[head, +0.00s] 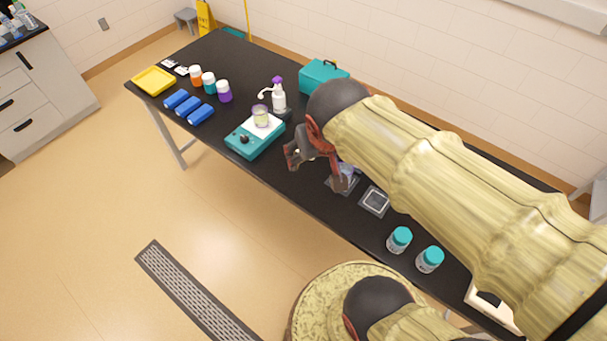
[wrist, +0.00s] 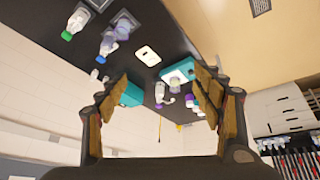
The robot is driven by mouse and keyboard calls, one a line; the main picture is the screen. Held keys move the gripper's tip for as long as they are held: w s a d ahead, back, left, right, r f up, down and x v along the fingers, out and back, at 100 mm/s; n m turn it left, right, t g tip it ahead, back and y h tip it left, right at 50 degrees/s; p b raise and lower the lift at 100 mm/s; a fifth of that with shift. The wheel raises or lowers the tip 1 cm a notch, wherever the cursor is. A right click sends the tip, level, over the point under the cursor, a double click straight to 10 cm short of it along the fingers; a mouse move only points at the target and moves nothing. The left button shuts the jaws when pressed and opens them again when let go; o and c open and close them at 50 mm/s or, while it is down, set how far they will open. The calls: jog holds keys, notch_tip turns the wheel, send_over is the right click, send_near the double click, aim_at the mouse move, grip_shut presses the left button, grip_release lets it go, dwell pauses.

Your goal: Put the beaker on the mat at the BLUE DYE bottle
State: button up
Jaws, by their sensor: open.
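A clear beaker (head: 260,117) with pale yellowish contents stands upright on the white plate of a teal device (head: 250,142). My gripper (head: 316,168) is open and empty, above the table to the right of that device and apart from the beaker. No label is readable, so I cannot confirm which is BLUE DYE. In the head view one mat (head: 375,201) is bare; another is partly hidden by my gripper.
A purple-topped pump bottle (head: 279,97) and a teal box (head: 322,76) stand behind the device. Two teal-capped jars (head: 399,240) are at the near right. Blue blocks (head: 188,106), several lidded jars (head: 209,83) and a yellow tray (head: 154,80) lie to the left.

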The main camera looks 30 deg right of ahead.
jog(key=s+a+r+n+y, duration=0.1)
jog(key=s+a+n+y, duration=0.1)
jog(key=s+a, duration=0.3)
jog(key=shift+a+r+n, duration=0.3)
jog(key=shift+a+r, duration=0.1)
jog(key=shift+a, duration=0.15)
notch_tip(320, 180, down, 20)
jog(key=b, duration=1.9)
jog(key=shift+r, duration=0.2)
